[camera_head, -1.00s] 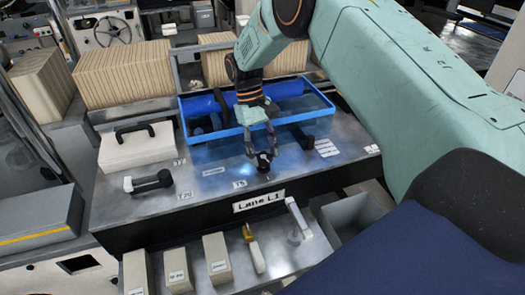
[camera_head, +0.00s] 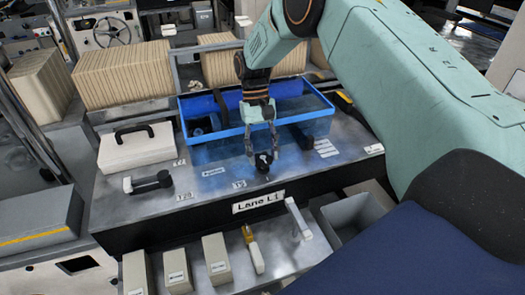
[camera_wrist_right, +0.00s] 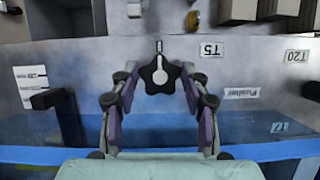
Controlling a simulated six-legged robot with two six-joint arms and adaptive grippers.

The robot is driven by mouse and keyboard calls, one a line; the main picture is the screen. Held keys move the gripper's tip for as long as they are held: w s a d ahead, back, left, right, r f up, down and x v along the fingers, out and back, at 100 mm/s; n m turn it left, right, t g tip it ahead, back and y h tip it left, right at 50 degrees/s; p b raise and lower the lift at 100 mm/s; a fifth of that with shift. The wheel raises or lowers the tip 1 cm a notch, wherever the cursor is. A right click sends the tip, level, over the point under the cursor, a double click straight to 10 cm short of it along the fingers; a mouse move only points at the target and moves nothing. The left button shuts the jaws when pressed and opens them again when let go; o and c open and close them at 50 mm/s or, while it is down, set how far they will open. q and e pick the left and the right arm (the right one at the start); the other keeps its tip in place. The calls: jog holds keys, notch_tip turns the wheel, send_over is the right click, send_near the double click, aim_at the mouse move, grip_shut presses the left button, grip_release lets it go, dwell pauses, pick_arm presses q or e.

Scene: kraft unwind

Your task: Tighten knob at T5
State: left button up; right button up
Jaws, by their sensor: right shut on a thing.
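The black star-shaped knob (camera_head: 263,161) stands on the grey panel near its front edge, beside the T5 label (camera_head: 239,184). My right gripper (camera_head: 263,153) reaches down to the knob from behind. In the wrist view its two fingers (camera_wrist_right: 161,78) are closed on the knob's sides. My left gripper is not in view.
A black lever (camera_head: 148,181) at T20 and a white box with a black handle (camera_head: 140,147) are to the left. A lower shelf in front holds several boxes and a yellow-handled tool (camera_head: 252,249).

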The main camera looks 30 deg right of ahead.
jog(key=o, duration=0.7)
jog(key=shift+w+r, duration=0.2)
jog(key=shift+r, duration=0.05)
jog(key=o, duration=0.4)
jog(key=shift+s, duration=0.25)
jog(key=shift+o, duration=0.2)
jog(key=shift+w, duration=0.15)
jog(key=shift+w+r, duration=0.2)
jog(key=shift+r, duration=0.05)
jog(key=v, duration=1.1)
jog(key=shift+s+r, duration=0.15)
jog(key=shift+r, duration=0.05)
jog(key=shift+f, duration=0.1)
